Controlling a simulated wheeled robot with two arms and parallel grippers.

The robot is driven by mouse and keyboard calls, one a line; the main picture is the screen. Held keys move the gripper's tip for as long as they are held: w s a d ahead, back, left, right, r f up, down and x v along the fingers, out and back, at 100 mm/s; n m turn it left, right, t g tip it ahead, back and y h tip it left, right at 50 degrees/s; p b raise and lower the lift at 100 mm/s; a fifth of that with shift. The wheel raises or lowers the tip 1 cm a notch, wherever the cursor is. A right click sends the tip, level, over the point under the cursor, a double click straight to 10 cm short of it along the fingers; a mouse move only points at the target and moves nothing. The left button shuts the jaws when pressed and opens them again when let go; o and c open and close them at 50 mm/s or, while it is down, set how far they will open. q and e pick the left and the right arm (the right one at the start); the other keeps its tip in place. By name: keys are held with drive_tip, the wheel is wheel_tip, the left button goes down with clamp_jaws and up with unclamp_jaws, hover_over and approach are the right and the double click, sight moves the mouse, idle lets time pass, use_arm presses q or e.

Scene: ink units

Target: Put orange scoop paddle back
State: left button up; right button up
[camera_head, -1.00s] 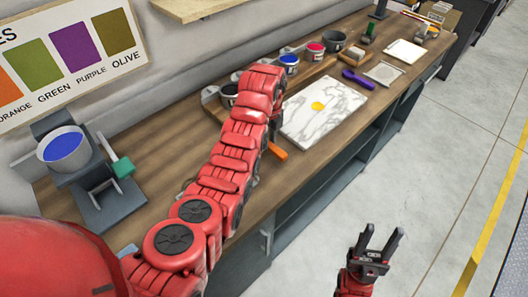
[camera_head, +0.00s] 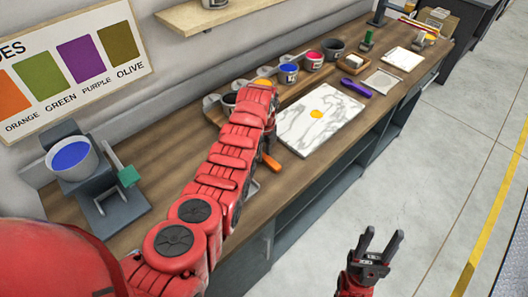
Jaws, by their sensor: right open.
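The orange scoop paddle (camera_head: 271,162) shows as a short orange piece at the counter's front edge, just below the end of my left arm. A small pale grey part shows left of it, beside the arm, and I cannot tell if it belongs to the paddle. My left gripper (camera_head: 271,120) is mostly hidden behind its own red arm, close above the orange piece. Its fingers and any grip on the paddle cannot be made out. My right gripper (camera_head: 381,243) is open and empty, over the floor in front of the counter.
A marble slab (camera_head: 322,133) with a yellow-orange blob lies right of my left arm. Ink cans, including blue (camera_head: 288,75) and red (camera_head: 314,62), stand in a row behind it. A purple paddle (camera_head: 356,86) lies further right. A grey machine (camera_head: 92,180) with blue ink stands at left.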

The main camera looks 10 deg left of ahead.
sight(264, 155)
use_arm(q)
drive_tip(key=shift+o, duration=1.3)
drive_tip(key=shift+r, duration=0.2)
drive_tip(key=shift+r, duration=0.1)
drive_tip(key=shift+r+b, duration=0.35)
drive_tip(key=shift+r, duration=0.05)
wheel_tip(264, 155, up, 3)
drive_tip(key=shift+w+r+b, duration=0.1)
drive_tip(key=shift+b, duration=0.65)
wheel_tip(264, 155, up, 8)
drive_tip(key=p, duration=0.5)
